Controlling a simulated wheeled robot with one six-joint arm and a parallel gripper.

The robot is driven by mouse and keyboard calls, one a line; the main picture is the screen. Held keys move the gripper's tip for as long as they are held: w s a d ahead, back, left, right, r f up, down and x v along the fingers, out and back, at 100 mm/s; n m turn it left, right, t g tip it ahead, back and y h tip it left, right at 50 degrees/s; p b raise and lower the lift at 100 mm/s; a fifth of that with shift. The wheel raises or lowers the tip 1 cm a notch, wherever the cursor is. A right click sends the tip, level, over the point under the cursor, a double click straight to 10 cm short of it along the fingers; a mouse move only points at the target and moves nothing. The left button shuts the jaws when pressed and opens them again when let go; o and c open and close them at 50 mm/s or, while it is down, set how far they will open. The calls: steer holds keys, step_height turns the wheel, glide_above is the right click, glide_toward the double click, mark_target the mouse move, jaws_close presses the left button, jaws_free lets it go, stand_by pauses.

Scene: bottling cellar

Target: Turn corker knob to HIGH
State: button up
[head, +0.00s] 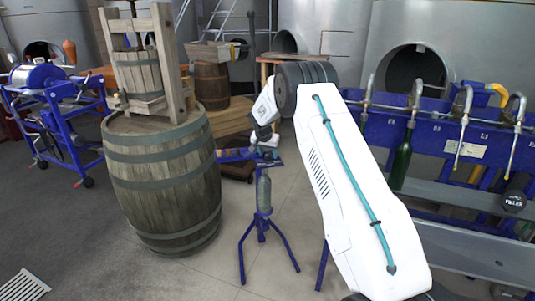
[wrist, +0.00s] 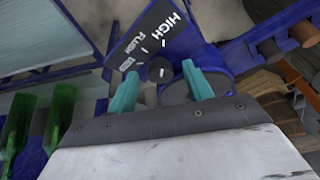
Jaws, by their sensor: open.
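The corker knob (wrist: 160,70) is a dark round knob with a small white mark, in the wrist view. Beside it a dark label plate (wrist: 150,38) on a blue panel reads HIGH and FLUSH, with a smaller boxed word too small to read. I cannot tell which label the knob's mark points at. My gripper (wrist: 159,72) is open, its two teal fingers on either side of the knob; contact is unclear. In the head view the blue corker stand (head: 262,222) holds a bottle (head: 264,192). My white arm reaches over it, and the knob cannot be made out there.
A large barrel (head: 162,185) with a wooden press (head: 138,70) stands close left of the corker. A blue filler rack (head: 440,135) with metal spouts and a green bottle (head: 402,158) stands at the right. Open floor lies in front of the corker.

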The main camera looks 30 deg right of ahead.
steer(key=v, duration=0.7)
steer(key=shift+r, duration=0.35)
steer(key=shift+s+a, duration=0.1)
steer(key=shift+a, duration=0.05)
